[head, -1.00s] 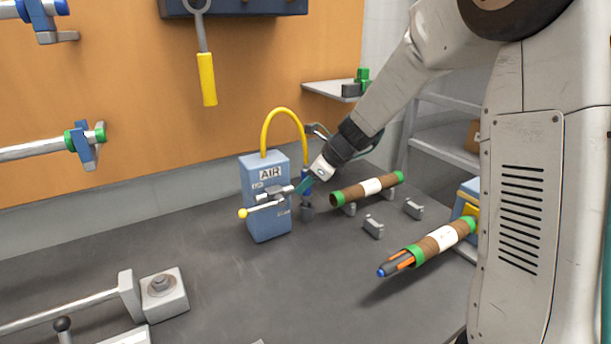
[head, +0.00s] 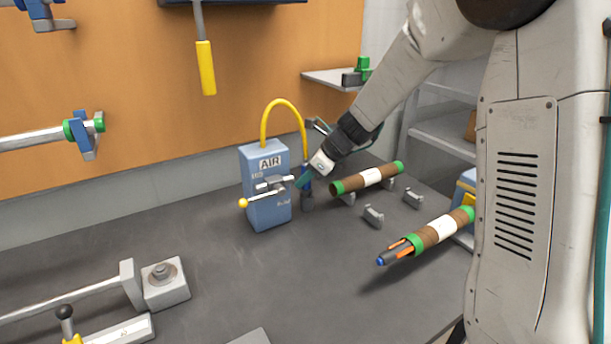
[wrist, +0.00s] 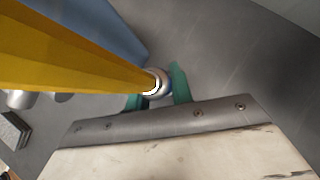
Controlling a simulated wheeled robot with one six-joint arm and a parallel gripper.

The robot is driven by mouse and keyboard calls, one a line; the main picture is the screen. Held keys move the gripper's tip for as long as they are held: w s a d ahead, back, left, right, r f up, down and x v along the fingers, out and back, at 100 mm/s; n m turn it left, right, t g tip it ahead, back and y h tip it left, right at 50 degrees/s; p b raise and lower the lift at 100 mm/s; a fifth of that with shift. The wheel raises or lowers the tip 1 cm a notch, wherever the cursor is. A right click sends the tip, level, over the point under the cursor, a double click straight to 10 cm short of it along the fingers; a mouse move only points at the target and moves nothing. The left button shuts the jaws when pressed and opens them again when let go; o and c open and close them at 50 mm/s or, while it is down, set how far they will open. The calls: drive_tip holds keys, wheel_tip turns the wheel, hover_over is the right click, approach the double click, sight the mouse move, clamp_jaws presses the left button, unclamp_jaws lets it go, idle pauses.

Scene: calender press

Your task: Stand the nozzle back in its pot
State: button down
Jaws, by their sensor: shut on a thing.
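The blue nozzle (head: 307,172) hangs at the end of the yellow hose (head: 284,101), beside the blue AIR box (head: 268,212). My gripper (head: 304,179) has teal fingers and is shut on the nozzle, which points down. The dark grey pot (head: 307,203) stands on the bench directly below the nozzle, right of the box. I cannot tell whether the nozzle's tip is inside the pot or just above it. In the wrist view the hose runs to the nozzle's pale top collar (wrist: 155,82) between my fingers; the pot is hidden there.
A brown roll with green ends (head: 366,178) lies just right of the pot, with small grey blocks (head: 373,216) in front. A lever with a yellow knob (head: 243,203) sticks out of the box. A second roll (head: 437,232) is at the right. The middle bench is clear.

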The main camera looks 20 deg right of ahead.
drive_tip(key=shift+f, duration=0.1)
drive_tip(key=c, duration=1.1)
unclamp_jaws()
drive_tip(key=shift+c, duration=0.2)
drive_tip(key=v, duration=0.7)
drive_tip(key=shift+d+r, duration=0.2)
drive_tip(key=shift+r, duration=0.1)
